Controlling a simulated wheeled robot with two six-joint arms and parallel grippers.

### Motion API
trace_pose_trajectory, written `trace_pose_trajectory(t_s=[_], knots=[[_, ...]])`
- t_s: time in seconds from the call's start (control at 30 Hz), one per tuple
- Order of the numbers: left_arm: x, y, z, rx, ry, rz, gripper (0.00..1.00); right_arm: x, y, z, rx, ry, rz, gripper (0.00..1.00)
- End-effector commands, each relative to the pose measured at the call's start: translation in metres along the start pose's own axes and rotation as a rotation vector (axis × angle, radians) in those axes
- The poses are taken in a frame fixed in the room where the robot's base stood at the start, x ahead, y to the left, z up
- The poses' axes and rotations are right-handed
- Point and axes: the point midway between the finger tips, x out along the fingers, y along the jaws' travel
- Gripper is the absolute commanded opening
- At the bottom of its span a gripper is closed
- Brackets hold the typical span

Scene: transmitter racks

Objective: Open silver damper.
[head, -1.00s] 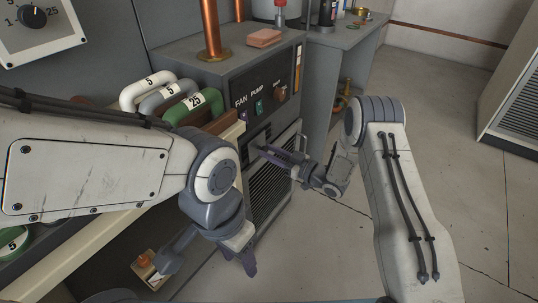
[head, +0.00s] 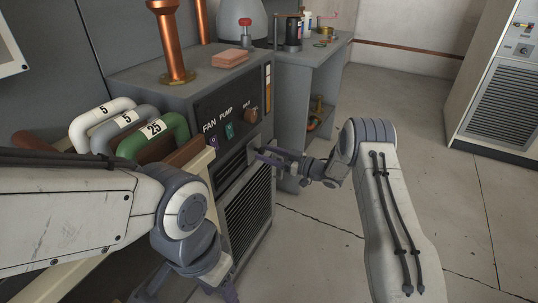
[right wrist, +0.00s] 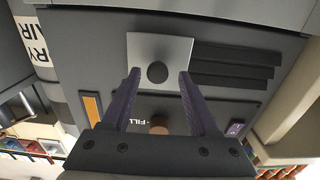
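The silver damper (right wrist: 178,48) is a bright metal plate with a dark round knob (right wrist: 157,72), on the grey cabinet front in the right wrist view. My right gripper (right wrist: 158,78) is open, its two purple fingers apart on either side of the knob. I cannot tell whether they touch it. In the head view my right gripper (head: 262,155) is at the cabinet front below the FAN and PUMP controls, and hides much of the damper. My left gripper (head: 188,290) hangs low at the bottom edge, fingers apart, seemingly empty and partly cut off.
The grey cabinet (head: 190,85) carries a copper pipe (head: 172,45) and a pink block (head: 230,58). Numbered handles (head: 158,132) stand beside it at left. A grey side table (head: 320,55) stands behind. The floor (head: 420,140) at right is clear up to a white rack (head: 510,100).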

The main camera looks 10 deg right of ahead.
Motion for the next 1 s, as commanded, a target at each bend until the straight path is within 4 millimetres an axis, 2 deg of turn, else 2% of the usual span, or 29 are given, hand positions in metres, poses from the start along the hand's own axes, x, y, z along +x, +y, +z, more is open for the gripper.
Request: trace_pose_trajectory(t_s=[0.37,0.47,0.8,1.0], knots=[[-0.001,0.000,0.000,0.000,0.000,0.000,0.50,-0.004,0.000,-0.001,-0.001,0.000,0.000,0.64],[-0.003,0.000,0.000,0.000,0.000,0.000,0.50,-0.016,0.001,-0.002,-0.002,0.000,0.001,0.64],[-0.013,0.001,-0.001,0.000,0.000,0.000,0.50,-0.083,0.002,-0.001,0.000,0.000,0.004,0.64],[-0.014,0.001,-0.001,0.000,0.000,0.000,0.50,-0.103,0.001,-0.001,-0.001,0.000,0.001,0.64]])
